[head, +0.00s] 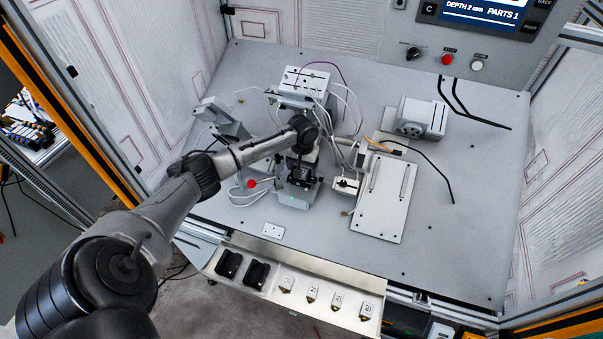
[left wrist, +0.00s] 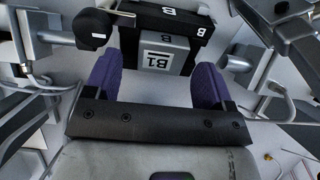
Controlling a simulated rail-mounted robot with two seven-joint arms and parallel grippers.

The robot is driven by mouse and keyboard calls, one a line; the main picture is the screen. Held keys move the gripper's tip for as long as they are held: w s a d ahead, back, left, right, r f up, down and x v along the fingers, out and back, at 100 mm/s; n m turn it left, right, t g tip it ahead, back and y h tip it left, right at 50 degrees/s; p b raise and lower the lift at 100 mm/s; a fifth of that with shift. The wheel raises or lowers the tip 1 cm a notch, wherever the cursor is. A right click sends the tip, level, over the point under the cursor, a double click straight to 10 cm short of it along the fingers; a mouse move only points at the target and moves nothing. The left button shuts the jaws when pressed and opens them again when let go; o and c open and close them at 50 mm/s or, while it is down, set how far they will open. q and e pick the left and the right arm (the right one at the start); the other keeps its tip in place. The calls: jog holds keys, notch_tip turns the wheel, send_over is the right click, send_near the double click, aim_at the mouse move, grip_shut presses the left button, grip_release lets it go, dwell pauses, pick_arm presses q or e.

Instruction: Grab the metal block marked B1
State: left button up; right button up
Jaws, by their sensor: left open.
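In the head view my left gripper (head: 302,178) is over the fixture in the middle of the table, and the block is too small to make out there. My right gripper is not in view.
Fixtures and loose cables crowd around the gripper on the grey table (head: 470,215). A flat plate (head: 385,205) and a grey unit (head: 418,118) stand to the right. A front tray (head: 318,268) holds several small marked blocks. The table's right part is mostly clear.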

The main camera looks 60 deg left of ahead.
pick_arm(q)
jog(key=shift+f, duration=0.4)
jog(key=shift+c, duration=0.4)
jog(key=c, duration=0.9)
